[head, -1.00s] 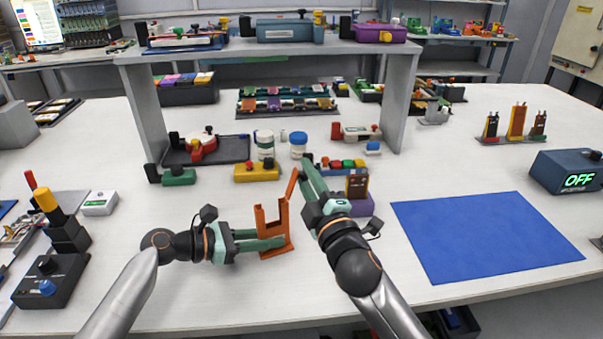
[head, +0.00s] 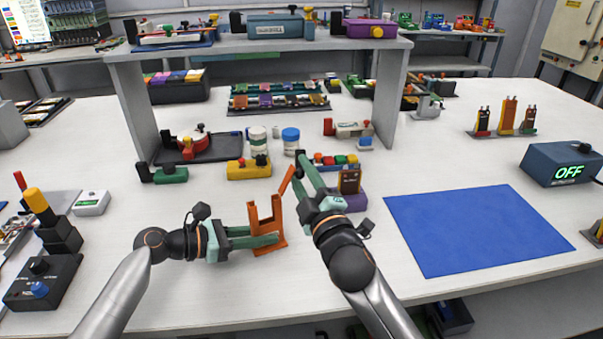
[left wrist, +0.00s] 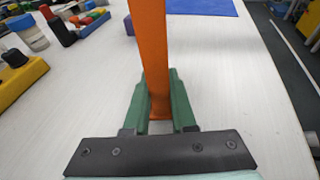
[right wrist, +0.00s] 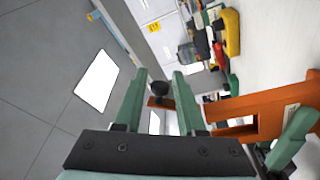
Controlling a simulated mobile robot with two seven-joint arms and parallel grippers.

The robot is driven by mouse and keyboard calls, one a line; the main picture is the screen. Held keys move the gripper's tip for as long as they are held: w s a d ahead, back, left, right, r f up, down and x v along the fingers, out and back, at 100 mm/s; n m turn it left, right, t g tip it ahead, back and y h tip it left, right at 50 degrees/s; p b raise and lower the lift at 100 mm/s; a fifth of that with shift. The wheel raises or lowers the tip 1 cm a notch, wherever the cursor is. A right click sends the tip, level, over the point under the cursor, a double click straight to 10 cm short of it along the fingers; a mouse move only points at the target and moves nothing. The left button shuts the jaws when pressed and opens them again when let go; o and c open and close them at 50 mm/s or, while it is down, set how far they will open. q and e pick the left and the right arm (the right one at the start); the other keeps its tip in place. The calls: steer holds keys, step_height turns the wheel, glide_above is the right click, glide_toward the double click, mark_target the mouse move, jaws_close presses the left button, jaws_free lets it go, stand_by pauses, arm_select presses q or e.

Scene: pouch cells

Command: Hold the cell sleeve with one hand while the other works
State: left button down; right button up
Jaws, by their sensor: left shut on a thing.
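The orange cell sleeve (head: 255,224) stands upright above the table in the head view, its wall (left wrist: 149,55) rising between my left fingers. My left gripper (head: 262,240) is shut on its lower part. A slanted orange bar (head: 286,181) rises from the sleeve's upper right toward a black knob (right wrist: 157,88). My right gripper (right wrist: 158,72) is open, with a gap between its fingers. In the right wrist view the knob and the bar's end show between or just beyond these fingers; contact is unclear. The sleeve also shows at right there (right wrist: 268,107).
A blue mat (head: 475,228) lies to the right, with a blue box reading OFF (head: 565,163) beyond it. A brown cell-like block in a purple stand (head: 350,190) is close beside my right gripper. A yellow block (head: 249,170) and two jars stand behind the sleeve.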

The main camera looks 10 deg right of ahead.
steer(key=shift+o, duration=1.2)
steer(key=v, duration=0.7)
steer(key=shift+s, duration=0.25)
arm_select(q)
steer(key=c, duration=0.7)
jaws_free()
steer(key=shift+o, duration=0.2)
